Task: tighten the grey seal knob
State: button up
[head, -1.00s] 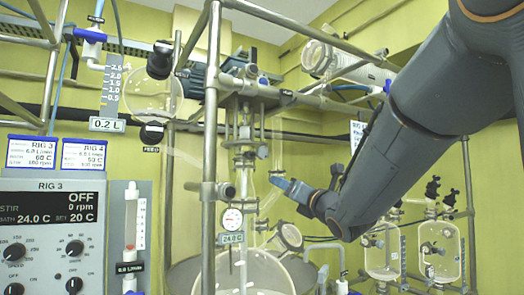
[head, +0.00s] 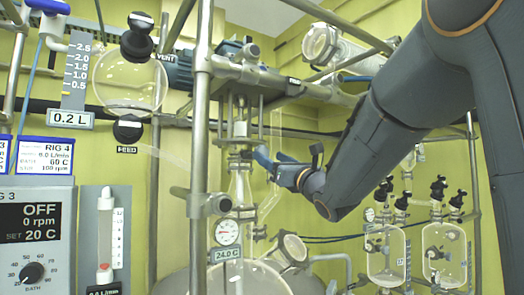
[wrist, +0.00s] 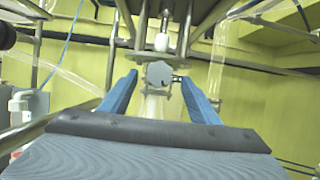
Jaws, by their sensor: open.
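The grey seal knob (wrist: 158,73) shows in the wrist view as a small light-grey round piece on the stirrer column, just below a white shaft part (wrist: 161,42). My gripper (wrist: 160,82) is open, with one blue finger on each side of the knob in that view. A gap shows on both sides, and I cannot tell how far the knob lies beyond the fingertips. In the head view my gripper (head: 262,157) is at the right of the stirrer column (head: 240,110). The knob is too small to make out clearly there.
A steel post (head: 200,130) stands left of the column. A dial thermometer (head: 227,232) and a glass vessel (head: 240,275) are below. A round feed flask (head: 130,85) hangs at the left. Two glass vessels (head: 385,255) (head: 445,252) stand at the right.

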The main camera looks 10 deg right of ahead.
aim_at(264, 153)
jog(key=shift+p+x, duration=1.35)
jog(key=shift+x, duration=1.5)
jog(key=shift+f, duration=0.1)
jog(key=c, duration=1.1)
jog(key=shift+o, duration=0.2)
jog(key=shift+a+m+b, duration=0.1)
jog(key=shift+m+b, duration=0.4)
jog(key=shift+b, duration=0.35)
